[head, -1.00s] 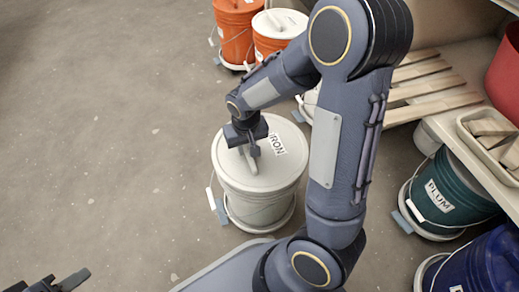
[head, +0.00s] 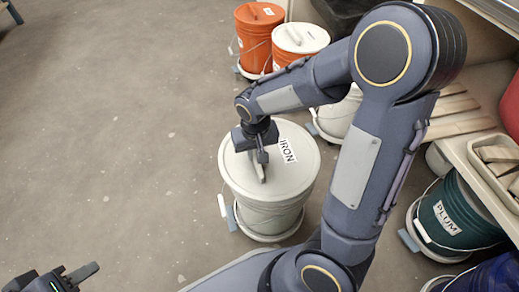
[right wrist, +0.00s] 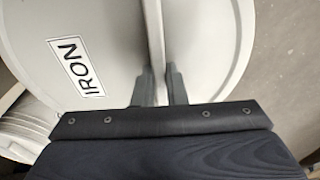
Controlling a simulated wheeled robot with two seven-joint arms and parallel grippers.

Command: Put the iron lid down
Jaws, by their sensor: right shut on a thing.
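The pale grey iron lid (head: 236,165), with a white IRON label (head: 288,151), is on top of a pale bucket (head: 268,216) on the floor. I see no clear gap between lid and bucket in the head view. My right gripper (head: 261,163) is over the lid, shut on its upright handle. In the right wrist view, the lid (right wrist: 110,35) fills much of the picture, with its handle (right wrist: 157,45) between the two fingers (right wrist: 160,88). My left gripper (head: 68,278) is at the lower left corner, away from the lid, partly cut off.
Orange (head: 258,42) and white-lidded (head: 299,38) buckets stand at the back. A wooden pallet (head: 455,118) is to the right. A green PLUM bucket (head: 447,215) and a blue bucket (head: 475,270) stand at the right under a shelf. The floor (head: 110,140) at left is open.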

